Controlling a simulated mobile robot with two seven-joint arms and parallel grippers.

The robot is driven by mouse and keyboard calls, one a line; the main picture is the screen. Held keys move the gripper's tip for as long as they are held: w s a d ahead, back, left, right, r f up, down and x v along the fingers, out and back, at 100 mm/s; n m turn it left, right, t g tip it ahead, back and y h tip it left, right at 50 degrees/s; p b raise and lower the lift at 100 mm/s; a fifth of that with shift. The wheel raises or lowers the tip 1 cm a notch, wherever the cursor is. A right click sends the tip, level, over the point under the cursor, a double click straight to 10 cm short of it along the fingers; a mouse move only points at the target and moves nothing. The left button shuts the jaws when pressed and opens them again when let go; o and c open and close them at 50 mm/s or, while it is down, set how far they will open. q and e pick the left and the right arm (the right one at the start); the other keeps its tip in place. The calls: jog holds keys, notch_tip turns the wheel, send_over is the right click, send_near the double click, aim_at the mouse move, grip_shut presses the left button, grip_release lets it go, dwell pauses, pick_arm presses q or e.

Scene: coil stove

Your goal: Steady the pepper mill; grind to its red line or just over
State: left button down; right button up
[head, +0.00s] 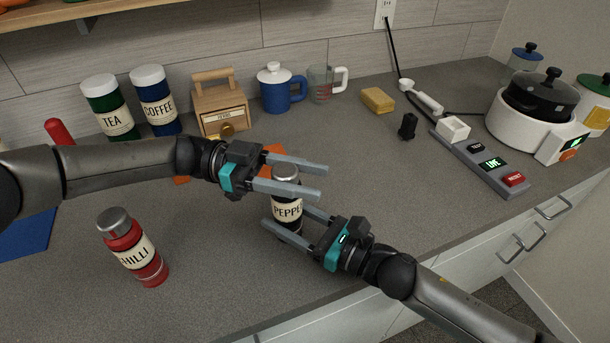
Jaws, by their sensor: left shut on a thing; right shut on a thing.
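The pepper mill (288,211) stands upright on the counter near its front edge, dark with a cream label reading "PEPPE" and a silver top (285,171). My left gripper (322,182), reaching in from the left, has its fingers on either side of the silver top and is shut on it. My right gripper (285,216), from the lower right, is shut on the mill's body lower down. The fingers hide parts of the mill. I cannot see a red line on it or any ground pepper.
A red chilli mill (135,250) stands at front left. Tea (110,108) and coffee (156,100) canisters, a wooden box (218,108) and a blue mug (276,92) line the back. A grey control strip (480,160) and a white cooker (530,115) stand right. An orange item is partly hidden behind my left gripper.

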pick_arm(q)
jog(key=shift+s+a+m+g+y, duration=0.1)
jog(key=shift+s+m+g+y, duration=0.15)
jog(key=shift+m+g+y, duration=0.95)
jog(key=shift+s+a+m+g+y, duration=0.15)
jog(key=shift+m+g+y, duration=0.35)
jog(key=shift+m+g, duration=0.75)
jog(key=shift+s+g+y, duration=0.15)
jog(key=shift+g+y, duration=0.25)
jog(key=shift+g, duration=0.45)
jog(key=shift+s+a+m+y, duration=0.1)
jog(key=shift+m+y, duration=0.15)
jog(key=shift+y, duration=0.05)
jog(key=shift+c, duration=1.5)
grip_release()
jog(key=shift+r, duration=0.1)
notch_tip(320, 180, up, 10)
